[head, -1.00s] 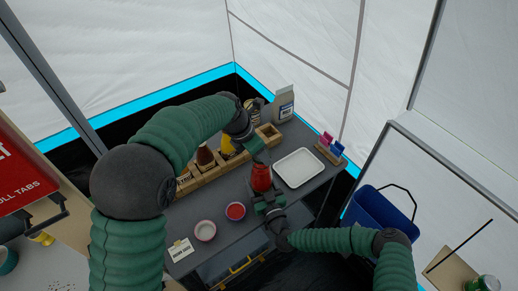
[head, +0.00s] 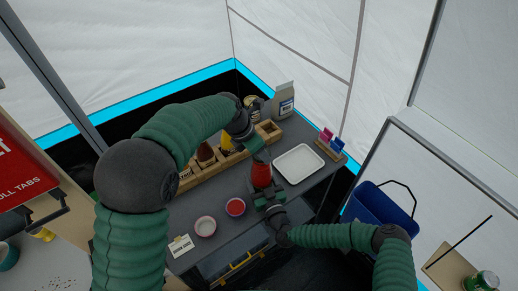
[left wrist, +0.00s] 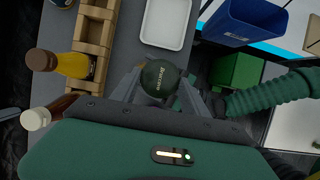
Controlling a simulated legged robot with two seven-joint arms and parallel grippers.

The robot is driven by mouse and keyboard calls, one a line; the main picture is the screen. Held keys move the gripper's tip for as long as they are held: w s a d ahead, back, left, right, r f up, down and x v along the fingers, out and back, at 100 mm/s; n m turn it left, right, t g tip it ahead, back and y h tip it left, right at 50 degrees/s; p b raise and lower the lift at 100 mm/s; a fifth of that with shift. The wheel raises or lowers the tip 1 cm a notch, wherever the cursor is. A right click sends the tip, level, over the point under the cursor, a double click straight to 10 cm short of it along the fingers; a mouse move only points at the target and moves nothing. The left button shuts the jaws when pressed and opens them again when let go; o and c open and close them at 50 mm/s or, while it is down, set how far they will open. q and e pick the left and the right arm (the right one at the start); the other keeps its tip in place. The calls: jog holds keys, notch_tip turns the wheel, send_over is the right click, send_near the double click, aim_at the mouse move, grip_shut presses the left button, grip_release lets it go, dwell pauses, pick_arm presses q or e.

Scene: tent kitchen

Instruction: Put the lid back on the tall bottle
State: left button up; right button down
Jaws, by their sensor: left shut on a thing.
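The tall bottle (head: 262,176) is red and stands upright on the grey table. My left gripper (head: 260,156) is directly above its top, pointing down. In the left wrist view, my left gripper (left wrist: 157,88) is shut on a round dark green lid (left wrist: 158,78) with pale lettering. The lid hides the bottle in that view, and I cannot tell whether the lid touches the bottle's mouth. My right gripper (head: 268,197) is at the bottle's lower part, its fingers close around or beside it. Whether they are closed on it is unclear.
A white tray (head: 299,164) lies right of the bottle. A red-filled bowl (head: 235,207) and a pale bowl (head: 205,226) stand to the front left. A wooden rack (head: 208,174) with several bottles runs along the back. A blue bin (head: 380,211) stands beyond the table at right.

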pick_arm(q)
jog(key=shift+f, duration=0.2)
pick_arm(e)
jog(key=shift+f, duration=0.1)
pick_arm(q)
jog(key=shift+m, duration=0.4)
jog(key=m, duration=0.1)
jog(key=m+g, duration=0.1)
jog(key=m, duration=0.1)
jog(key=m+g, duration=0.1)
jog(key=shift+w+a+f+m+h, duration=0.1)
jog(key=shift+w+m+h, duration=0.25)
jog(key=shift+m+h, duration=0.05)
jog(key=m+g, duration=0.1)
jog(key=m, duration=0.1)
jog(key=m+g, duration=0.1)
jog(key=m, duration=0.1)
jog(key=shift+w+m, duration=0.2)
jog(key=shift+m, duration=0.2)
jog(key=m+g, duration=0.1)
jog(key=m, duration=0.1)
jog(key=shift+m+y, duration=0.3)
jog(key=o, duration=1.4)
